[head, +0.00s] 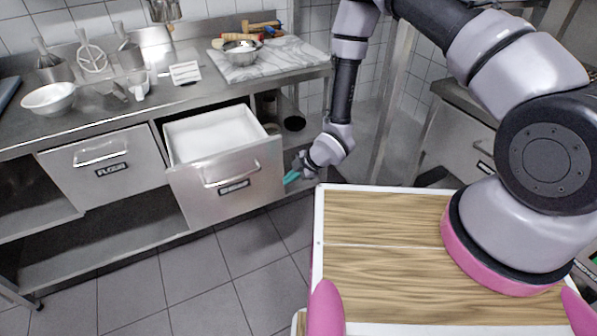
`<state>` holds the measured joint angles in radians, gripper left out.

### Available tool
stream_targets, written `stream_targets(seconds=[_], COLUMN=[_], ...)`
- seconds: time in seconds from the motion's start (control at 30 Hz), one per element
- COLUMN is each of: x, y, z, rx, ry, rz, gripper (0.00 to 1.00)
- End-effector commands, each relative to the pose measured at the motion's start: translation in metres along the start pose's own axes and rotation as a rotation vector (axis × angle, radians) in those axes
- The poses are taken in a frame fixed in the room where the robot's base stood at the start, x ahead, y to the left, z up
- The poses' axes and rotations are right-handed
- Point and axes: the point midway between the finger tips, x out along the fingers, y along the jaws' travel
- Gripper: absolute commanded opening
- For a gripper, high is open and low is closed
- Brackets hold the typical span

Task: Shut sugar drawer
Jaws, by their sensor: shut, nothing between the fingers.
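The sugar drawer (226,185) is a steel drawer pulled out from under the steel counter, to the right of the flour drawer. White contents or a white liner (213,135) show inside it. Its front has a bar handle (231,178) and a dark label too small to read for certain. My gripper (291,178), with teal fingertips, is shut and empty beside the right edge of the drawer front. I cannot tell whether it touches the front.
The shut flour drawer (104,166) is at left. The counter (110,105) holds a bowl (50,98), utensils and a marble board (262,57). A lower shelf (105,235) lies beneath. The tiled floor (205,270) before the drawers is clear.

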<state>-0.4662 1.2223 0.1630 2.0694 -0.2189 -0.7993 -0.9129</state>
Motion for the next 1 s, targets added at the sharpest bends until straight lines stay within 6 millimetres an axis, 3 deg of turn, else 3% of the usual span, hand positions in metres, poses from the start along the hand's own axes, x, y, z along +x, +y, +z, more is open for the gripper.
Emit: stream_targets(seconds=[0.07, 0.3, 0.83, 1.0], x=[0.015, 0.027, 0.03, 0.036], y=[0.002, 0.031, 0.037, 0.05], z=[0.0, 0.0, 0.0, 0.0], rx=[0.0, 0.001, 0.001, 0.0], ry=[0.001, 0.001, 0.0, 0.0], rz=[0.002, 0.002, 0.001, 0.003], gripper=[0.0, 0.0, 0.0, 0.0])
